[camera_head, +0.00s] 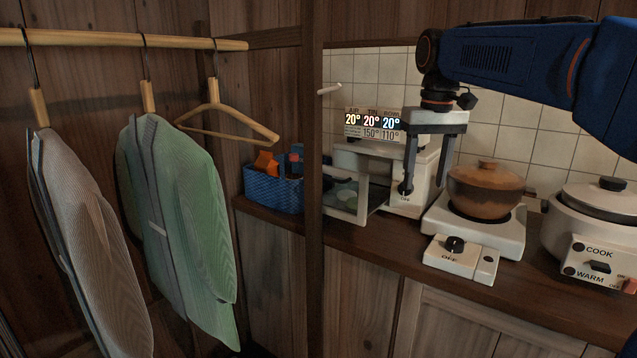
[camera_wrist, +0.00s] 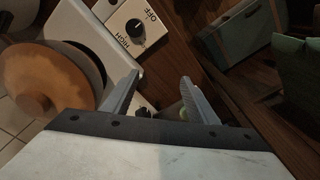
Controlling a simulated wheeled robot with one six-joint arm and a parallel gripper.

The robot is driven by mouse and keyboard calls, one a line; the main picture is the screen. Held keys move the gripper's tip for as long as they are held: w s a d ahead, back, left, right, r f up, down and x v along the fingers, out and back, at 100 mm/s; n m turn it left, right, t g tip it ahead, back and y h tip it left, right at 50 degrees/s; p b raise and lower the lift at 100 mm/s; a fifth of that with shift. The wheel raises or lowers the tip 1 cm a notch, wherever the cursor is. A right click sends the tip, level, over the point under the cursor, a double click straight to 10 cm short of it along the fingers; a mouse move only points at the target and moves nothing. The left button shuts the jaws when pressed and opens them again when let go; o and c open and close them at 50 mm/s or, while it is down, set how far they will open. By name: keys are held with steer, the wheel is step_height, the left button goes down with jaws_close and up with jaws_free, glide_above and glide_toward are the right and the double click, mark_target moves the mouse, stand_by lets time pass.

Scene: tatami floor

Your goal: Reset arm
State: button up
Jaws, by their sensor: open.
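My gripper (camera_head: 425,190) hangs from my blue arm (camera_head: 510,58) in the head view, fingers pointing down in front of the white toaster oven (camera_head: 412,200). Its two fingers are apart and nothing shows between them. In the wrist view my gripper (camera_wrist: 163,88) is also open, with dark appliance parts beyond the fingers. I cannot tell whether a fingertip touches the oven.
A brown lidded pot (camera_head: 484,192) sits on a white burner (camera_head: 478,235) right of my gripper. A rice cooker (camera_head: 595,225) stands further right. A blue basket (camera_head: 273,190) is left on the wooden counter (camera_head: 400,245). A post (camera_head: 314,150) and hanging clothes (camera_head: 185,215) stand left.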

steer(key=s+d+f+t, duration=0.2)
steer(key=s+f, duration=1)
steer(key=s, duration=0.2)
steer(key=s+d+f+m+t, duration=0.1)
steer(key=s+d+f+t, duration=0.1)
steer(key=s+f, duration=1.1)
steer(key=shift+s+d+f+m, duration=0.2)
steer(key=shift+s+d+m, duration=0.1)
steer(key=shift+s+d, duration=0.4)
